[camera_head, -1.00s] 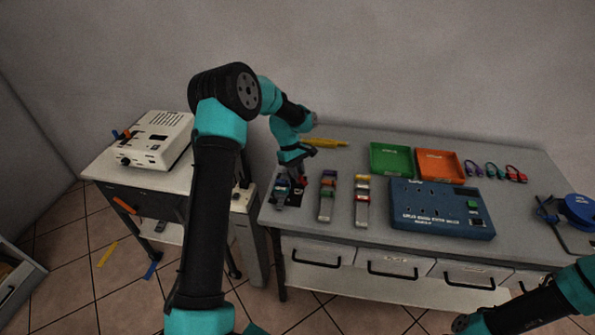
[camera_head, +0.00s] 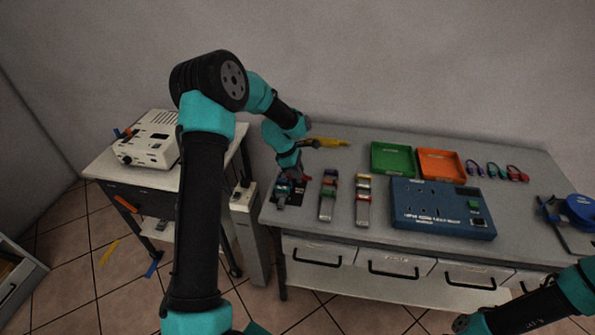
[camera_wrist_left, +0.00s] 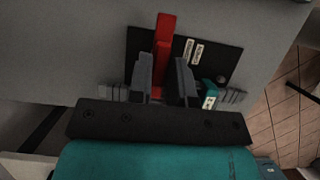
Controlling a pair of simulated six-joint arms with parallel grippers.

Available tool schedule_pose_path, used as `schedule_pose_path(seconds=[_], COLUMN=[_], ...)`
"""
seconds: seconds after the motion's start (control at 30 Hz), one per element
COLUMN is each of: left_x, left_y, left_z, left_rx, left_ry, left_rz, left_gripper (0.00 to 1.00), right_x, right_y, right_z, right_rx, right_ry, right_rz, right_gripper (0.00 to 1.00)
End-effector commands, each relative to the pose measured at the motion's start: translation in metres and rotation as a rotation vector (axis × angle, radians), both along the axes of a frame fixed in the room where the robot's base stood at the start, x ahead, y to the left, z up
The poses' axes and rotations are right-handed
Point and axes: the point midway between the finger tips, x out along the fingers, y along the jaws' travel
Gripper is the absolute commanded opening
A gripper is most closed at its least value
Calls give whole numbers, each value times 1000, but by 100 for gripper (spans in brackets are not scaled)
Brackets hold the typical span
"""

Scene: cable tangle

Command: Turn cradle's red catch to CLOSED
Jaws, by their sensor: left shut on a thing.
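The red catch (camera_wrist_left: 164,40) stands up between the two fingers of my left gripper (camera_wrist_left: 164,78) in the left wrist view. The gripper is shut on it. The catch sits on a black plate (camera_wrist_left: 225,58) with two small pale labels (camera_wrist_left: 192,50) beside it; their words are too small to read. A small teal piece (camera_wrist_left: 209,90) lies just right of the fingers. In the head view, my left gripper (camera_head: 291,178) is low over the black plate (camera_head: 299,193) at the bench's left end and hides most of the catch. My right gripper is out of view.
Two rows of small coloured blocks (camera_head: 327,205) (camera_head: 363,208) lie just right of the plate. A blue panel box (camera_head: 415,222), green tray (camera_head: 392,146) and orange tray (camera_head: 428,150) are further right. A yellow tool (camera_head: 328,142) lies behind. The bench's left edge is close.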

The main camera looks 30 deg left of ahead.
Motion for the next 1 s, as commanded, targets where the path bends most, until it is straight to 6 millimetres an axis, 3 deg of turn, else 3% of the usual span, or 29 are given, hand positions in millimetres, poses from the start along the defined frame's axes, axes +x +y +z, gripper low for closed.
schedule_pose_path(seconds=[0.4,0.43,0.63,1.0], left_x=[0,0,0,0], left_y=[0,0,0,2], left_z=[0,0,0,4], left_rx=[0,0,0,0], left_ry=[0,0,0,-1], left_rz=[11,11,10,10], left_gripper=[0,20,39,40], right_x=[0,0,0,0], right_y=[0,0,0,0], right_z=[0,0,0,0], right_rx=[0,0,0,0], right_ry=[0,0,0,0], right_rz=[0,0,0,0], right_gripper=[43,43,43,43])
